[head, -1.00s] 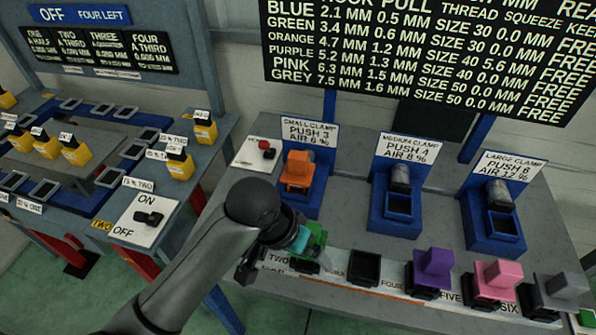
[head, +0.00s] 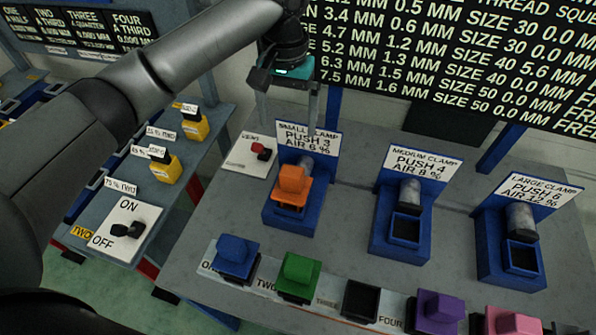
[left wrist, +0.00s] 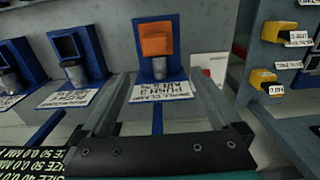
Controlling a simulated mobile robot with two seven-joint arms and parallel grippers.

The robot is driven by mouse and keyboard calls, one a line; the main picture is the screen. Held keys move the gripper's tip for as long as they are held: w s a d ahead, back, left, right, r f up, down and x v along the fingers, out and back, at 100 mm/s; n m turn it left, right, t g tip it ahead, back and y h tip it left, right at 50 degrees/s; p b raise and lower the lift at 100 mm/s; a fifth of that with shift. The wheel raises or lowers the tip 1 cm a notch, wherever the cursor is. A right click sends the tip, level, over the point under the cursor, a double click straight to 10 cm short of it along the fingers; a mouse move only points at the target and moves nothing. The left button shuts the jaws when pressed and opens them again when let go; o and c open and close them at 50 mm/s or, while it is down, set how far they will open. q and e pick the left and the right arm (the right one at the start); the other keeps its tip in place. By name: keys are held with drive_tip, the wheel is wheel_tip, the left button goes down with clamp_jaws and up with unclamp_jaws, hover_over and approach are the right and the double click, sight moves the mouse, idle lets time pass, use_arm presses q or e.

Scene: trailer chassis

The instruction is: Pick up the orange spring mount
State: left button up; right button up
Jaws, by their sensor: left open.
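The orange spring mount (head: 291,186) sits in the blue small clamp (head: 283,214), below its label. It also shows upside down in the left wrist view (left wrist: 156,40), in the small clamp near the top middle. My left gripper (head: 288,116) hangs above and behind the orange mount, in front of the small clamp label and the black board. It is open, with nothing between its fingers. In the left wrist view the two fingers (left wrist: 160,85) spread wide, with the orange mount beyond them. My right gripper is not in view.
The medium clamp (head: 404,244) and large clamp (head: 511,258) stand empty to the right. Blue (head: 235,255), green (head: 297,275), purple (head: 437,310) and pink mounts stand in the front row; slot three (head: 361,300) is empty. A red-button panel (head: 258,152) lies left of the small clamp.

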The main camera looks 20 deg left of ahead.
use_arm(q)
drive_tip(key=f, duration=0.4)
drive_tip(key=shift+s, duration=0.35)
hover_over(292, 171)
drive_tip(key=f, duration=0.3)
drive_tip(key=a+f, duration=0.1)
drive_tip(key=shift+w+f, duration=0.2)
drive_tip(key=shift+f, duration=0.15)
drive_tip(key=shift+d+f, duration=0.15)
drive_tip(key=shift+f, duration=0.7)
drive_tip(key=f, duration=0.3)
drive_tip(key=shift+s+d+f, duration=0.2)
drive_tip(key=shift+d+f, duration=0.1)
drive_tip(key=shift+f, duration=0.5)
drive_tip(key=c, duration=0.4)
clamp_jaws()
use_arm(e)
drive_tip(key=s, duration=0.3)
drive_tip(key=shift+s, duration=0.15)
use_arm(q)
drive_tip(key=shift+r, duration=0.1)
